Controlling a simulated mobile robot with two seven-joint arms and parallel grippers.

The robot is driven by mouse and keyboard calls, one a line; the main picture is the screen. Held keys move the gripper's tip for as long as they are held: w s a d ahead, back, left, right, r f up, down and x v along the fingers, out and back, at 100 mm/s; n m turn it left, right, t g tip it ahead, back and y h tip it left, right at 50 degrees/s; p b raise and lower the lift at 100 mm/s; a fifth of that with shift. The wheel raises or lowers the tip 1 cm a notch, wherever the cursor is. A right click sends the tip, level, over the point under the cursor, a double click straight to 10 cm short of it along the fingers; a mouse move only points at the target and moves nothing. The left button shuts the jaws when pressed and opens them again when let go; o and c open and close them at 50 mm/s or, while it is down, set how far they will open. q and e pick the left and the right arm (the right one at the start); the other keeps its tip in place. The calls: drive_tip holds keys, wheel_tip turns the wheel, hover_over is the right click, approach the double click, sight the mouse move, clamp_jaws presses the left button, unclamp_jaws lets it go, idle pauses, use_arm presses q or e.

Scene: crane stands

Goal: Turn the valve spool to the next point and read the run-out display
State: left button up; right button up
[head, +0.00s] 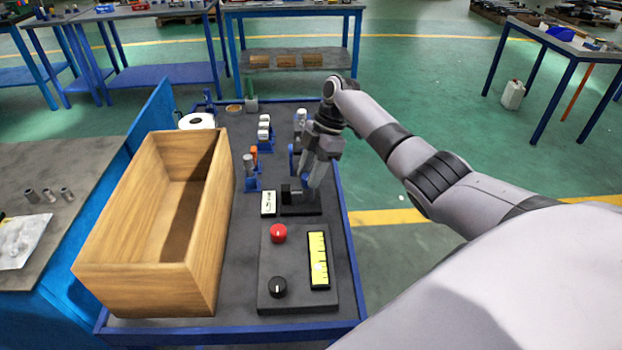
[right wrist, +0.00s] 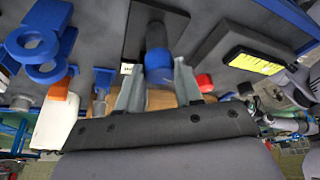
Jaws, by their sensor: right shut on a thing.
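My right gripper (head: 312,190) reaches down to a dark fixture (head: 300,208) on the cart. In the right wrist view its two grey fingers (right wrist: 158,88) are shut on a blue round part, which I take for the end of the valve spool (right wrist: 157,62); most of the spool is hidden. The fixture's black base plate (right wrist: 140,22) also shows there. A lit yellow-green display (head: 319,260) with dark marks is on a grey box in front; it also shows in the right wrist view (right wrist: 255,62). Its reading is too small to tell. My left gripper is out of view.
The grey box (head: 270,255) carries a red button (head: 278,233) and a black knob (head: 278,287). A small white panel (head: 268,203) stands beside the fixture. A large wooden box (head: 165,290) fills the cart's left side. Blue holders (head: 252,180) stand behind the panel.

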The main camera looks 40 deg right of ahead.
drive_tip(key=shift+n+g+b, duration=0.6)
drive_tip(key=shift+n+b, duration=0.7)
drive_tip(key=shift+n, duration=0.2)
drive_tip(key=o, duration=1)
drive_tip(key=shift+b+v, duration=0.35)
drive_tip(key=shift+v, duration=3.3)
drive_tip(key=shift+a, duration=0.1)
